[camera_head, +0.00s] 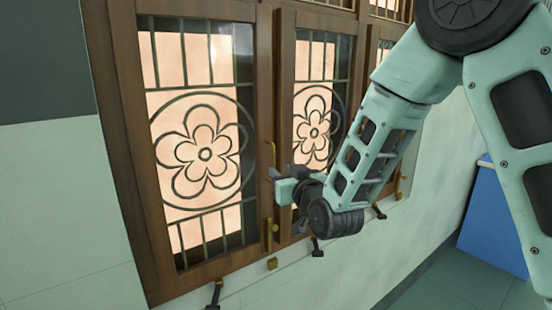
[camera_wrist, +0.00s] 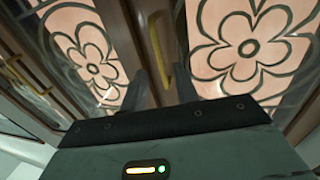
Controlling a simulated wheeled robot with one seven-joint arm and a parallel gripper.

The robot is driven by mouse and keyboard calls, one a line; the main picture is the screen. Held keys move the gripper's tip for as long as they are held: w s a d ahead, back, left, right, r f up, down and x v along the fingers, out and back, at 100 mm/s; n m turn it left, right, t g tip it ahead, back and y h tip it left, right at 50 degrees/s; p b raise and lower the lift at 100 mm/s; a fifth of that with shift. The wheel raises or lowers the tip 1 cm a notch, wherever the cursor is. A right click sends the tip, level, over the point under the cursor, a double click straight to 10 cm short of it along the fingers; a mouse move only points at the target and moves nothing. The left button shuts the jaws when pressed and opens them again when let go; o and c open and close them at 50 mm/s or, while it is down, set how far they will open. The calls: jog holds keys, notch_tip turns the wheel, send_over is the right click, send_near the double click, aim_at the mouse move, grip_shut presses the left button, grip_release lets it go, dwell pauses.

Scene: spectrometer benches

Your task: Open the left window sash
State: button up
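The left window sash (camera_head: 256,120) has a brown wooden frame, with panes behind dark flower-patterned ironwork. A thin upright brass handle (camera_head: 272,155) stands at its right edge. In the wrist view, a brass handle (camera_wrist: 157,45) lies in line with the gap between my fingertips. My gripper (camera_head: 278,175) is in front of that edge, beside the handle. The wrist view shows the two dark fingers (camera_wrist: 163,82) apart, with nothing seen clamped between them. I cannot tell whether they touch the handle. The sash looks about flush with its frame.
A second sash (camera_head: 288,80) with the same flower ironwork stands just to the right. A brass catch (camera_head: 272,264) and black stays (camera_head: 317,248) line the sill. A blue box-like object (camera_head: 490,220) stands at right. The floor (camera_head: 455,280) below the wall looks clear.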

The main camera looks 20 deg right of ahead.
aim_at(274, 166)
jog(key=shift+w+a+p, duration=0.15)
jog(key=shift+w+p, duration=0.1)
jog(key=shift+w, duration=0.85)
jog(key=shift+w+a+p, duration=0.1)
jog(key=shift+w+p, duration=0.15)
jog(key=shift+w, duration=0.85)
grip_shut()
